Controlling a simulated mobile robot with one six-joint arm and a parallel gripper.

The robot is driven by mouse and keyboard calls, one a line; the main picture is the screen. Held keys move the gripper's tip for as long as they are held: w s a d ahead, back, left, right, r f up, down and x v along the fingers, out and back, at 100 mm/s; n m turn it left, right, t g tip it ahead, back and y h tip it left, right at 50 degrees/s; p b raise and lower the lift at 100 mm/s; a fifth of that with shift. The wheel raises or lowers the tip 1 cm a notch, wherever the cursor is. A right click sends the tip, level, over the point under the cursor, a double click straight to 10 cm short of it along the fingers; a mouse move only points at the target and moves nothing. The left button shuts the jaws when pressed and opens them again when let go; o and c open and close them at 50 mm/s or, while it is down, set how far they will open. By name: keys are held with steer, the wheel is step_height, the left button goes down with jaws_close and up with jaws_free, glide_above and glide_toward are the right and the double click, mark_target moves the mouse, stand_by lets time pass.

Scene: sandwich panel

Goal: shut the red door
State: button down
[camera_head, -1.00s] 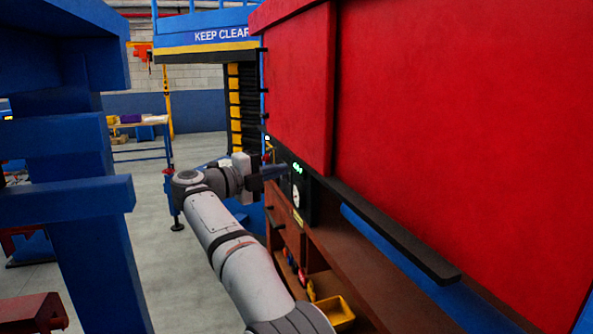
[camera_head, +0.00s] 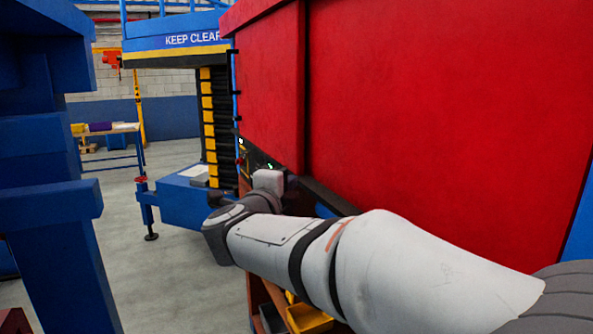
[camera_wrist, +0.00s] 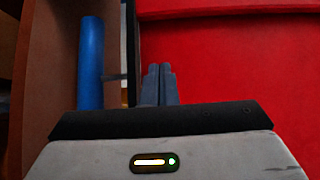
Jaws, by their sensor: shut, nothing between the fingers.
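The red door (camera_head: 430,120) fills the right of the head view as large red panels, with a dark strip (camera_head: 328,195) along the lower edge. A red surface (camera_wrist: 230,80) also fills the right of the wrist view, with a lip across its top. My gripper (camera_wrist: 158,72) is shut and empty, its grey fingertips in front of the left part of that red surface. I cannot tell whether they touch it. In the head view my arm reaches left below the red panels and the fingertips are hidden.
A blue cylinder (camera_wrist: 90,62) stands against a brown panel (camera_wrist: 52,85) left of my fingers. A blue frame (camera_head: 50,220) stands at the left. A yellow bin (camera_head: 308,318) sits below my arm. Grey floor (camera_head: 185,290) is clear between frame and cabinet.

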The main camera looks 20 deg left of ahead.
steer(key=p, duration=0.3)
glide_toward(304, 161)
steer(key=w+d, duration=0.2)
steer(key=d, duration=0.1)
steer(key=w+a+p, duration=0.1)
steer(key=w+a, duration=0.1)
steer(key=shift+w+a+r+p, duration=0.1)
steer(key=shift+w+a+p, duration=0.2)
steer(key=shift+w+p, duration=0.1)
steer(key=shift+w+a, duration=0.4)
steer(key=shift+a, duration=0.05)
steer(key=shift+w, duration=0.15)
